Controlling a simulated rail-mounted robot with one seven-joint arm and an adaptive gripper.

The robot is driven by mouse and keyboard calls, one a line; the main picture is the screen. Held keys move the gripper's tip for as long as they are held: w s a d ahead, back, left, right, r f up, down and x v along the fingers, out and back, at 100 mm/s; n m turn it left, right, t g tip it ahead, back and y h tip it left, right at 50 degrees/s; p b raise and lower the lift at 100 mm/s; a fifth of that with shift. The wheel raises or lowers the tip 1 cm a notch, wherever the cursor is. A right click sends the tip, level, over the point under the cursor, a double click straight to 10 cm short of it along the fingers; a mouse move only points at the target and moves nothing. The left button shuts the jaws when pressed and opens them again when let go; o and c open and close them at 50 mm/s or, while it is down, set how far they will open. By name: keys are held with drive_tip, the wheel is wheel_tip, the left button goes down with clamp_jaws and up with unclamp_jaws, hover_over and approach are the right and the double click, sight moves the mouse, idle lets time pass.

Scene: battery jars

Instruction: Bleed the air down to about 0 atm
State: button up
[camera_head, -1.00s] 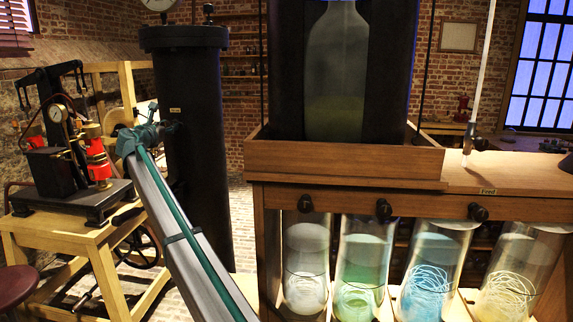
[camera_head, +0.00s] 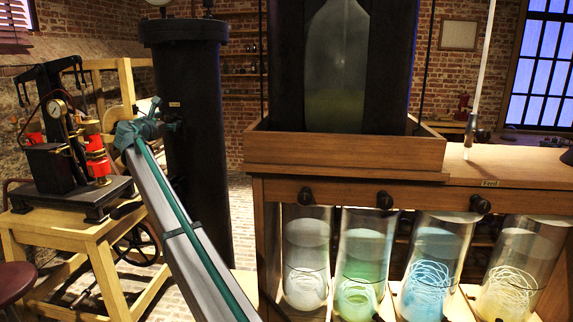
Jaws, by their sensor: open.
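A tall black cylinder (camera_head: 196,150) stands on the floor left of centre, with a small label near its upper part. A gauge at its top is cut off by the frame edge. A small fitting, perhaps a valve, sticks out of its front-left side and is partly hidden by my gripper. My gripper (camera_head: 150,122) is at the end of my grey and green arm, close against the cylinder's left side at that fitting. I cannot tell whether the fingers touch the fitting. The gripper is open.
A wooden bench with several glass jars (camera_head: 306,258) and black knobs (camera_head: 384,200) below its top stands at the right. A pump machine with a gauge (camera_head: 57,110) and red cylinders sits on a wooden stand (camera_head: 70,225) at the left. A red stool (camera_head: 15,283) is at the lower left.

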drive_tip(key=shift+s, duration=0.1)
drive_tip(key=s, duration=0.3)
drive_tip(key=s+p, duration=0.1)
drive_tip(key=shift+s+a, duration=0.3)
drive_tip(key=shift+s, duration=0.05)
